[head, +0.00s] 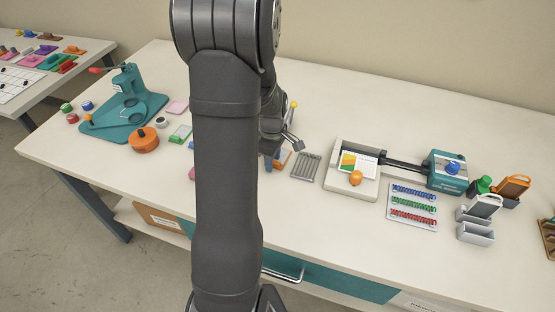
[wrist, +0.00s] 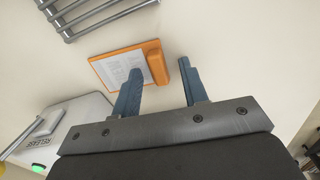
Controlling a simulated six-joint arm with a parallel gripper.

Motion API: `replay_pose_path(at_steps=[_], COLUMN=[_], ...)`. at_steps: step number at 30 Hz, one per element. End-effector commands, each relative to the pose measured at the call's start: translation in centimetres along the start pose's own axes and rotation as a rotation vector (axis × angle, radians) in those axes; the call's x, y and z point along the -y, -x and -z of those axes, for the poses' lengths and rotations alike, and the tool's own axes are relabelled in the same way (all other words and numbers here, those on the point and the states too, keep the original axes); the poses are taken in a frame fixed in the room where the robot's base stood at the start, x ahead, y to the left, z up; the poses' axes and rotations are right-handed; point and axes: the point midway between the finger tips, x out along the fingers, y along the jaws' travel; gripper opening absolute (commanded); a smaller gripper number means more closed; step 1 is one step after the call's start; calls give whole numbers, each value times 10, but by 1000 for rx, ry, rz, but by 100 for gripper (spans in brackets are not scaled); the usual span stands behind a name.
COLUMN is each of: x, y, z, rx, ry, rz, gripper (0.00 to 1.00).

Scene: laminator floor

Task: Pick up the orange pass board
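The orange board (wrist: 108,56) lies on the table in the wrist view, with a white printed sheet and a raised orange bar (wrist: 158,62) along its right side. My gripper (wrist: 160,66) is open, its two blue-grey fingers apart, with the bar showing between the fingertips. Nothing is held, and I cannot tell how far above the table the fingertips are. In the head view a little of the orange board (head: 284,156) shows beside my gripper (head: 268,164); my arm hides part of that area.
A metal rack (wrist: 95,14) lies close to the board. A white box marked RELEASE (wrist: 75,125) with a green button stands at the left in the wrist view. In the head view, a laminator tray (head: 350,190) and an orange upright holder (head: 513,187) stand to the right.

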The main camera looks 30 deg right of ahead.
Motion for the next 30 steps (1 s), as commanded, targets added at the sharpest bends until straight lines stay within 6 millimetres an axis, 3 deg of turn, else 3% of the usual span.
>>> replay_pose_path(at_steps=[4,10,11,23,30], x=[0,0,0,0,-1], y=[0,0,0,5,33], z=[0,0,0,0,0], rx=[0,0,0,0,-1], ry=[0,0,0,0,0], rz=[0,0,0,-1,-5], gripper=[40,3,0,0,0])
